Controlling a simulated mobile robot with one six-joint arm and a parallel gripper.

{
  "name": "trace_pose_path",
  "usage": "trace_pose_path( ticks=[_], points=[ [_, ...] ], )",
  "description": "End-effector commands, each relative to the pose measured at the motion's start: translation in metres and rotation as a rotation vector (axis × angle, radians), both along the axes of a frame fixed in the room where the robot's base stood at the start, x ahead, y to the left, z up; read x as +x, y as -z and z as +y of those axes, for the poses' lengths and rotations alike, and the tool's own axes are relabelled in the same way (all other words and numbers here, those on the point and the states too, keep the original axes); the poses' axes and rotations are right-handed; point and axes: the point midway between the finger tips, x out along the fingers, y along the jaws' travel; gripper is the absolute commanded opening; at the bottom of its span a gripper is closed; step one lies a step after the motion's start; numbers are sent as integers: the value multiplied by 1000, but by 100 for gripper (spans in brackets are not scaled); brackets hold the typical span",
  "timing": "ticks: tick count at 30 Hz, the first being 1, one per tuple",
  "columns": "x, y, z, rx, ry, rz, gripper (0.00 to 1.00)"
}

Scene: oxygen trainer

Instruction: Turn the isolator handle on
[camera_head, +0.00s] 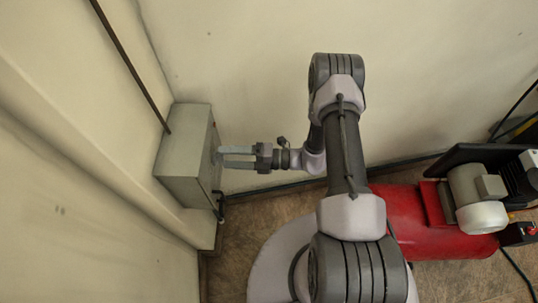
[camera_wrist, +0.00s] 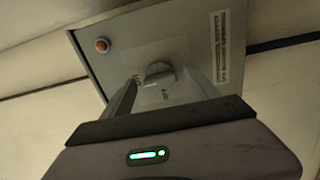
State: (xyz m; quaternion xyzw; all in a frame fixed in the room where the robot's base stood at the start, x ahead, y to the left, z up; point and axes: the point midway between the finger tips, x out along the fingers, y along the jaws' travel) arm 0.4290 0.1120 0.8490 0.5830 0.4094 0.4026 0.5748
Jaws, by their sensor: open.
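The isolator handle (camera_wrist: 159,74) is a small grey knob on the front of a grey metal box (camera_head: 183,155). In the wrist view the box's front panel (camera_wrist: 190,48) shows tilted, with the handle near its middle. My gripper (camera_head: 222,157) points left at the box front in the head view, with its tips close to the panel. It also shows in the wrist view (camera_wrist: 160,88), open, one finger on each side of the handle. I cannot tell whether the fingers touch the handle. The handle is hidden in the head view.
An orange-red button or lamp (camera_wrist: 102,45) and a printed label (camera_wrist: 220,47) are on the panel. A dark conduit (camera_head: 135,70) runs up from the box along the wall. A red machine with a motor (camera_head: 430,225) stands to the right on the floor.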

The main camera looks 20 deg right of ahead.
Motion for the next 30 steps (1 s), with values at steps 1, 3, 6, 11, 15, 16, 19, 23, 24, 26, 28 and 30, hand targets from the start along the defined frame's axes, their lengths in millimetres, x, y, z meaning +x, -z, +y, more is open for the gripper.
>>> trace_pose_path(
  ticks=[1,3,6,11,15,16,19,23,24,26,28,30],
  points=[
    [-3,-2,-11,0,6,0,69],
    [-9,-3,-29,1,8,0,69],
    [-20,-3,-61,0,9,-1,69],
    [-39,-2,-109,0,7,-1,69],
    [-49,-1,-137,0,4,-1,69],
    [-51,-1,-141,0,4,0,69],
    [-54,-1,-150,0,3,1,69],
    [-56,0,-152,0,0,1,69],
    [-56,0,-152,0,0,1,69],
    [-56,0,-152,0,0,1,69],
    [-55,0,-151,0,1,1,69],
    [-55,0,-151,0,1,1,69]
  ],
)
